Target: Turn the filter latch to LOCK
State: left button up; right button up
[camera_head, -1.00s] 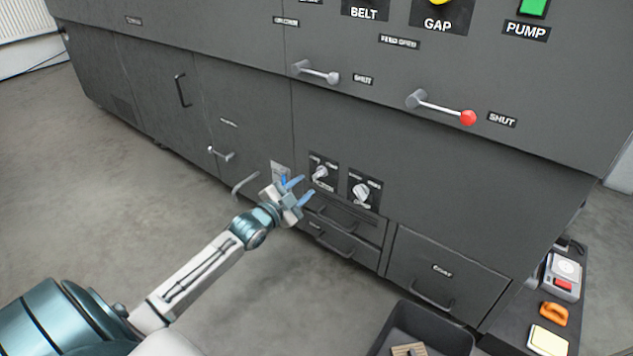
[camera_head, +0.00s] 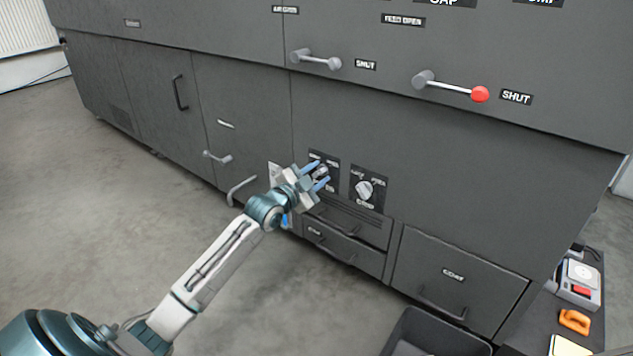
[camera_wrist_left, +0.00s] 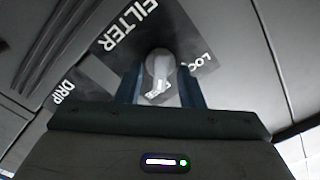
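The filter latch (camera_wrist_left: 159,70) is a pale knob with a short lever on a dark panel. In the left wrist view it lies beside the white FILTER lettering (camera_wrist_left: 130,22) and a partly cut-off LOC label (camera_wrist_left: 197,62). My left gripper (camera_head: 318,175) is at this panel in the head view. In the wrist view my left gripper's fingers (camera_wrist_left: 161,88) stand apart, one on each side of the latch. I cannot tell whether they touch it. The gripper and fingers partly hide the latch in the head view. My right gripper is not in view.
A similar knob (camera_head: 364,189) sits just right of the latch panel. Drawers with bar handles (camera_head: 336,252) are below. A red-tipped lever (camera_head: 479,94) and a grey lever (camera_head: 334,64) project above. A dark bin (camera_head: 432,322) stands on the floor at front right.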

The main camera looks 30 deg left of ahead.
pick_arm(q)
jog(key=c, duration=0.6)
